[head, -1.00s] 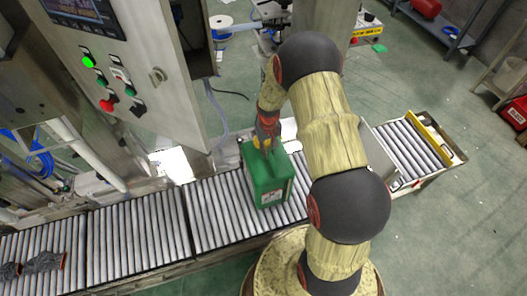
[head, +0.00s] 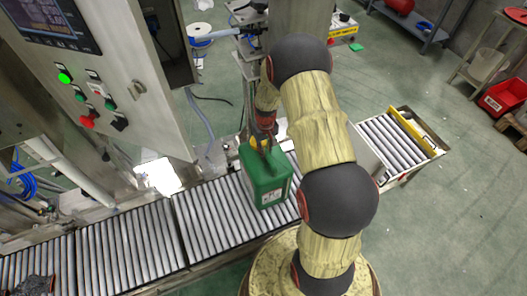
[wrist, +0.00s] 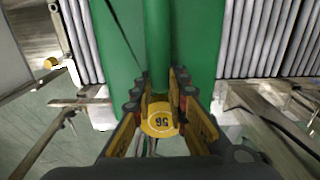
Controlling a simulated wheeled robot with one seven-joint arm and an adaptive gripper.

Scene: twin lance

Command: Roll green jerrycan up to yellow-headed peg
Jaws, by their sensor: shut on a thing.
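The green jerrycan (head: 264,182) stands upright on the roller conveyor (head: 215,212) in the head view. It also fills the upper middle of the wrist view (wrist: 195,45). My gripper (head: 262,148) is at its top, and in the wrist view its fingers (wrist: 160,100) are shut on the green handle. A round yellow cap marked "56" (wrist: 159,122) shows between the fingers. A small yellow round head (wrist: 50,63) at the left of the wrist view may be the yellow-headed peg, apart from the jerrycan. I cannot make out the peg in the head view.
The conveyor continues right, partly hidden by my arm, to rollers with a yellow end bar (head: 412,130). A control cabinet (head: 95,70) stands behind the conveyor at left. A dark glove-like item (head: 36,285) lies on the left rollers. The rollers between it and the jerrycan are clear.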

